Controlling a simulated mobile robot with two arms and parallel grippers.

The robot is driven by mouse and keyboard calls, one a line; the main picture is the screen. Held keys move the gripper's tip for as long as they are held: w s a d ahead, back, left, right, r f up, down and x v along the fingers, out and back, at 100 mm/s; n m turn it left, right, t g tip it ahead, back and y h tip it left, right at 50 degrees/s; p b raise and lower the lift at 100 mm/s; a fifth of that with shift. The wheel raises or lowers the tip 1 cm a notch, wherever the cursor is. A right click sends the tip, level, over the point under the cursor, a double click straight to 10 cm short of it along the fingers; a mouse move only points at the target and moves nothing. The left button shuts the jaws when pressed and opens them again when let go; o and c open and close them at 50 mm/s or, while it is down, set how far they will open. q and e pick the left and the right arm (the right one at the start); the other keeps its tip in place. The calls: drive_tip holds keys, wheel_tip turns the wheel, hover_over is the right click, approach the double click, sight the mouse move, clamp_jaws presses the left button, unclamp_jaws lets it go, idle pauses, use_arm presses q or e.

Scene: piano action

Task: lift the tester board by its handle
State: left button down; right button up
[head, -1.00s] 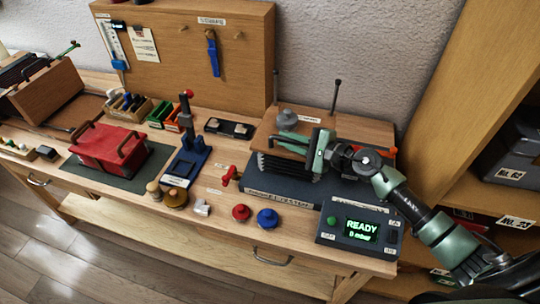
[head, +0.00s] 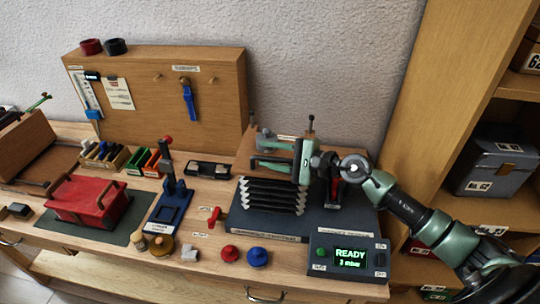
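The tester board (head: 247,157) is the wooden plate on top of the black pleated bellows (head: 270,195), on a dark base at the right of the bench. The bellows stands with its folds spread. My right gripper (head: 266,154) reaches in from the right over the board, its greenish fingers pointing left. I cannot make out the handle at the fingers, or whether they close on it. A grey weight (head: 263,135) shows behind the fingers. The control box (head: 348,257) in front reads READY and 3 mbar. My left gripper is not in view.
A red clamp (head: 333,192) stands by the bellows' right side. Red (head: 230,254) and blue (head: 257,257) knobs lie in front of the base. A red case (head: 88,200) sits further left. A shelf unit (head: 440,110) borders the right.

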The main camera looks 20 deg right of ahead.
drive_tip(key=shift+s+d+f+b, duration=0.2)
drive_tip(key=shift+s+d+b, duration=0.1)
drive_tip(key=shift+s+b, duration=0.15)
drive_tip(key=b+v, duration=0.3)
drive_tip(key=v, duration=0.4)
drive_tip(key=shift+r, duration=0.25)
